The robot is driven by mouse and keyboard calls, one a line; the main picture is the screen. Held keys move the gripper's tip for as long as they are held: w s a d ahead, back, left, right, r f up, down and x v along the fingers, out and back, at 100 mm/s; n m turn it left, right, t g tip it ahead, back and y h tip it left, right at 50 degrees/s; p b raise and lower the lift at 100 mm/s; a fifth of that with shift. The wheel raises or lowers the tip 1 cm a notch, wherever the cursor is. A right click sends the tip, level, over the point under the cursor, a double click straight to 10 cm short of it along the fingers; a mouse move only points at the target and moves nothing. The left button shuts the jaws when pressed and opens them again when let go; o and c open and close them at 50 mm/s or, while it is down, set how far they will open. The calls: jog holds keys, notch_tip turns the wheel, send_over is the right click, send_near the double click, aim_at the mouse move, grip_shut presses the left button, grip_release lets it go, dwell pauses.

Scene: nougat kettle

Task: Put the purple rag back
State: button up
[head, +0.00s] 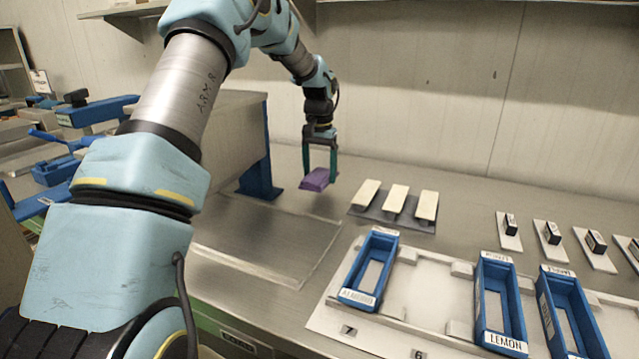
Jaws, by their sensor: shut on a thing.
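The purple rag (315,180) is a small folded block in the head view, left of centre. My gripper (319,176) points down and is shut on the rag, with a green finger on each side of it. The rag is close above the steel counter; I cannot tell whether it touches the surface. No place marked for the rag can be made out.
A dark plate with several cream blocks (396,198) lies right of the rag. Blue trays (372,270), one labelled LEMON (498,305), sit in a white rack in front. A blue post (262,175) stands close left. A bare steel plate (265,240) lies in front of the post.

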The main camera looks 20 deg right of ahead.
aim_at(319, 174)
jog(key=shift+f+p, duration=0.4)
jog(key=shift+f, duration=1.45)
jog(key=shift+f, duration=0.2)
jog(key=o, duration=1.3)
jog(key=shift+c, duration=0.2)
jog(key=shift+r, duration=0.1)
notch_tip(319, 174, up, 12)
jog(key=shift+r+b, duration=0.15)
jog(key=shift+b, duration=0.9)
